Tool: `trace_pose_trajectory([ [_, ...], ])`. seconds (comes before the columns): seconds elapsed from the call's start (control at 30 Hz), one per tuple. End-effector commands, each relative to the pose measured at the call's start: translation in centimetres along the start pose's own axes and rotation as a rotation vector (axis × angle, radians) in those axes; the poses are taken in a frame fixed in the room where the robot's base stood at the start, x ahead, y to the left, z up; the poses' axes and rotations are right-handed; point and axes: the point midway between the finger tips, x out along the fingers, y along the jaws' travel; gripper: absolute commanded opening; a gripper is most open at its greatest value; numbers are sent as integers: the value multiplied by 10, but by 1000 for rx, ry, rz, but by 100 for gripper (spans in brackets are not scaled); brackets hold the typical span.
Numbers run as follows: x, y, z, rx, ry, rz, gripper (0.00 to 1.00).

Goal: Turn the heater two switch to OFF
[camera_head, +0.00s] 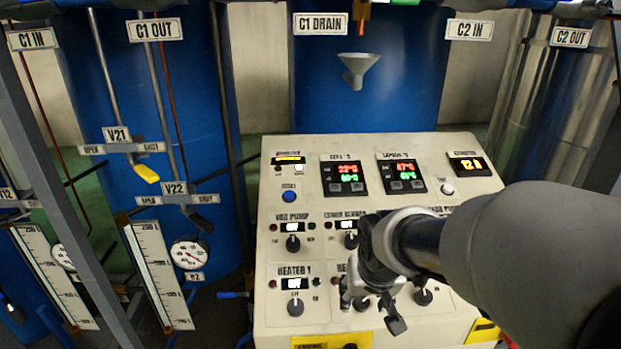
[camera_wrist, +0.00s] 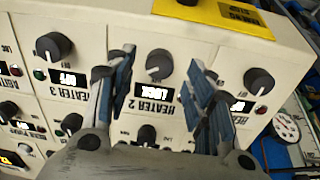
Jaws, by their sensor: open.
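The heater 2 switch (camera_wrist: 159,65) is a black round knob on the cream control panel (camera_head: 275,232). In the wrist view it appears upside down, beside the "HEATER 2" label (camera_wrist: 152,105) and a small lit display (camera_wrist: 152,118) whose text I cannot read surely. My gripper (camera_wrist: 162,58) is open, with one finger on each side of this knob. I cannot tell whether the fingers touch it. In the head view my gripper (camera_head: 371,309) is at the panel's lower middle and partly hides the heater 2 knob and its label.
The heater 1 knob (camera_head: 295,307) is to the left, its display reading OFF. The heater 3 knob (camera_head: 423,297) is to the right. Pump knobs (camera_head: 293,244) sit above. A yellow label (camera_head: 318,343) is on the lower front. Valves and gauges (camera_head: 189,254) stand left of the panel.

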Motion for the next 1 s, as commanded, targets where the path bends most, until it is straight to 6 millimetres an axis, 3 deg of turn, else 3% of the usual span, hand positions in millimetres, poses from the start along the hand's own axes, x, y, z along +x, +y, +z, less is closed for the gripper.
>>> trace_pose_trajectory([
  [0.2,23,0,0,1,-1,0,49],
  [0.53,26,0,0,0,0,0,49],
  [1.0,26,0,0,0,0,0,18],
])
